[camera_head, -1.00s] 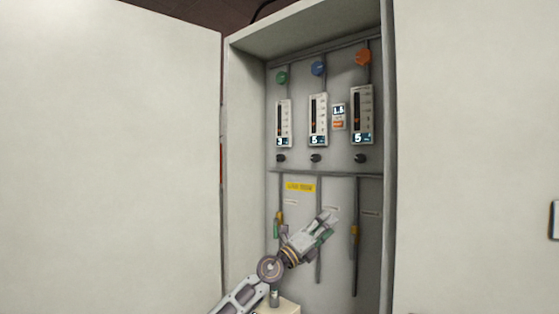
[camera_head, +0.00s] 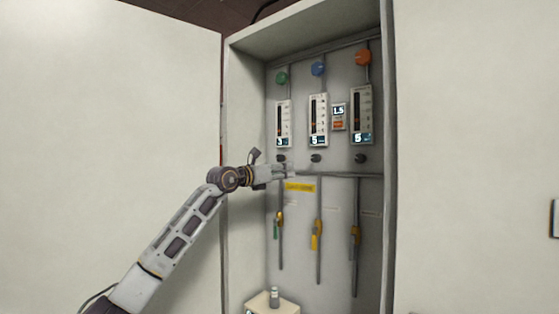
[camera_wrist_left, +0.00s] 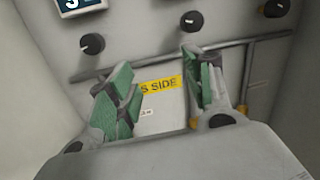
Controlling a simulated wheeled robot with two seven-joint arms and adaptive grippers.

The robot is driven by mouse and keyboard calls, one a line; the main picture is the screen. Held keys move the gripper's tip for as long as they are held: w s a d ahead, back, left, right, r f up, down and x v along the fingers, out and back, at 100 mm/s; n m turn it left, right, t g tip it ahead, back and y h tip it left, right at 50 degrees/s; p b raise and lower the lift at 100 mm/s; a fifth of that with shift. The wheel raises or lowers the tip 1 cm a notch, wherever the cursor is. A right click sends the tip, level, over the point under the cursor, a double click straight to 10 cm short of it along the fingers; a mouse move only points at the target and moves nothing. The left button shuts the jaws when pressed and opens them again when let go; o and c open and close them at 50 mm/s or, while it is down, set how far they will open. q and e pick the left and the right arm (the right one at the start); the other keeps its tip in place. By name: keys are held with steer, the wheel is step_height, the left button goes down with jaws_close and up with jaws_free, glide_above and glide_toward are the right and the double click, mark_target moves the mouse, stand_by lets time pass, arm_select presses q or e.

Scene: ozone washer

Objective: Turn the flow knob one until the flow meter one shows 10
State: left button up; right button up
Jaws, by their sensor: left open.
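Three flow meters hang in the open cabinet. The left one (camera_head: 283,125) reads 3, the middle one (camera_head: 318,118) appears to read 5 and the right one (camera_head: 362,114) reads 5. A black knob sits below each: left knob (camera_head: 281,158), middle knob (camera_head: 316,158), right knob (camera_head: 361,158). No number labels for them are legible. My left gripper (camera_head: 286,172) is open and empty, just below the left knob. In the left wrist view, the left knob (camera_wrist_left: 92,44) and middle knob (camera_wrist_left: 192,21) lie beyond the open fingers (camera_wrist_left: 158,66), apart from them. My right gripper is not in view.
Green, blue and orange round knobs (camera_head: 318,68) sit above the meters. A small display (camera_head: 338,111) shows 1.5. A horizontal pipe (camera_head: 340,175) and yellow-handled valves (camera_head: 317,235) are below. Cabinet side walls (camera_head: 246,120) bound the space.

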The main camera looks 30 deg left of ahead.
arm_select(q)
steer(key=s+a+r+n+y, duration=0.1)
steer(key=s+a+r+y, duration=0.2)
steer(key=a, duration=0.5)
steer(key=shift+r+y, duration=0.5)
steer(key=shift+r, duration=0.25)
